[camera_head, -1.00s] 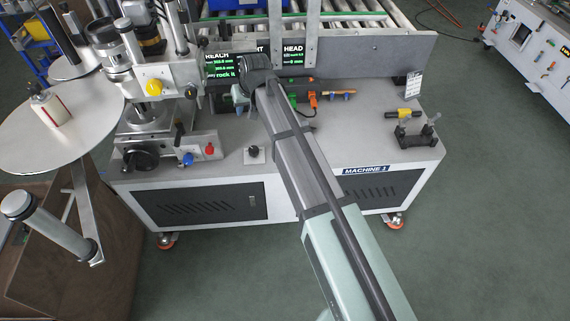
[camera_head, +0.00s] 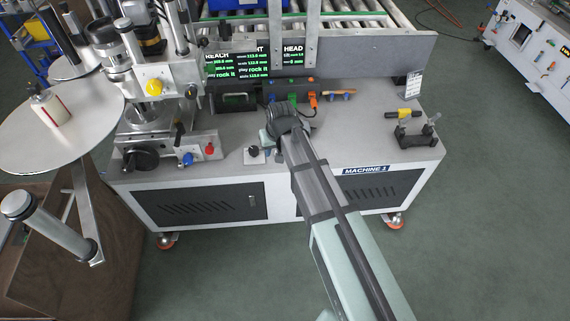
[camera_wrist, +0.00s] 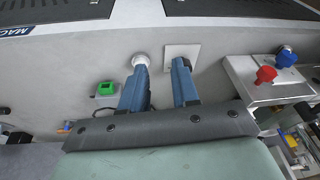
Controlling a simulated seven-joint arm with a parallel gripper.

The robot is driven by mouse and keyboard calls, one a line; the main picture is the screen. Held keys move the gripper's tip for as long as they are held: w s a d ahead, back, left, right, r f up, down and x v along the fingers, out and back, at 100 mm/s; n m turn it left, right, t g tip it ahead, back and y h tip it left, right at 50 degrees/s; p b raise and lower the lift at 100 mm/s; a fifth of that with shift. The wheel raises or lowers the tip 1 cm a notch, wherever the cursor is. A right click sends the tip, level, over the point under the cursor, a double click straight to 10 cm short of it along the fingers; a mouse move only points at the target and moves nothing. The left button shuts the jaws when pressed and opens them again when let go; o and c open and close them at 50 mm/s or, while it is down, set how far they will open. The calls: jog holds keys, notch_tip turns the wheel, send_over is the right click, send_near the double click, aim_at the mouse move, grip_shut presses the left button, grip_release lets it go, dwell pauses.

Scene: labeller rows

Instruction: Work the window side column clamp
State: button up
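The column stand (camera_head: 160,115) is at the left of the bench in the head view. It carries a yellow knob (camera_head: 154,87), a black handle (camera_head: 179,132), a blue knob (camera_head: 188,159) and a red knob (camera_head: 210,150). I cannot tell which one is the window side column clamp. The blue knob (camera_wrist: 285,57) and red knob (camera_wrist: 265,74) also show at right in the wrist view. My gripper (camera_head: 266,138) is over the bench, right of these knobs. Its fingers (camera_wrist: 160,68) are apart and empty, near a white square plate (camera_wrist: 182,54) and a white round piece (camera_wrist: 142,59).
A small black knob (camera_head: 254,151) stands on the bench beside my gripper. Screens (camera_head: 225,67) and orange and blue tools (camera_head: 313,99) are behind it. A yellow-handled fixture (camera_head: 410,125) stands far right.

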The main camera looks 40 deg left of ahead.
jog(key=d+f, duration=0.4)
jog(key=f, duration=0.1)
jog(key=shift+w+d+h, duration=0.25)
jog(key=shift+h, duration=0.05)
jog(key=n+y, duration=0.1)
jog(key=y, duration=0.2)
send_near(213, 104)
jog(key=w+d, duration=0.4)
jog(key=d, duration=0.1)
jog(key=a+r+g, duration=0.2)
jog(key=a, duration=0.1)
jog(key=s+a+f, duration=0.1)
jog(key=a+f, duration=0.1)
jog(key=f, duration=0.2)
jog(key=s+a+f+n, duration=0.1)
jog(key=a+f, duration=0.1)
jog(key=f, duration=0.2)
jog(key=s+a+f+n+g, duration=0.1)
jog(key=a+f, duration=0.1)
jog(key=f, duration=0.2)
jog(key=shift+s+a, duration=0.2)
jog(key=shift+a, duration=0.2)
